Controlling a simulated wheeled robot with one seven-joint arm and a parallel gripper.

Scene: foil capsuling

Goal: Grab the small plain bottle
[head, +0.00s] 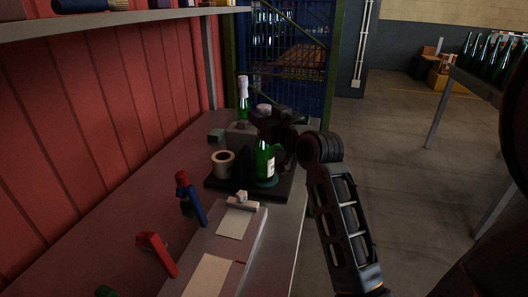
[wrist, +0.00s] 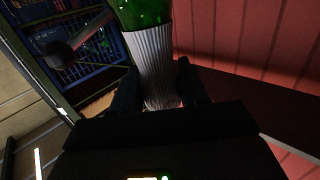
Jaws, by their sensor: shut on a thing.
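A green bottle (head: 264,162) with a small pale label stands upright on a dark base on the bench in the head view. My gripper (head: 268,120) is at its neck and hides part of it; the pale top shows just above. In the wrist view my gripper (wrist: 158,92) is shut on the neck, which is wrapped in silver ribbed foil (wrist: 153,58), and the bottle's green glass (wrist: 140,12) shows at the top edge. A second green bottle (head: 243,108) with a silver-white top stands farther back, apart from my gripper. Which of them is the small plain one is unclear.
A roll-like ring (head: 223,163) sits left of the held bottle on the dark base (head: 219,184). A blue-and-red tool (head: 190,197), a red clamp-like tool (head: 156,254) and a pale box (head: 219,252) lie nearer. A red wall (head: 110,110) borders the bench on the left.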

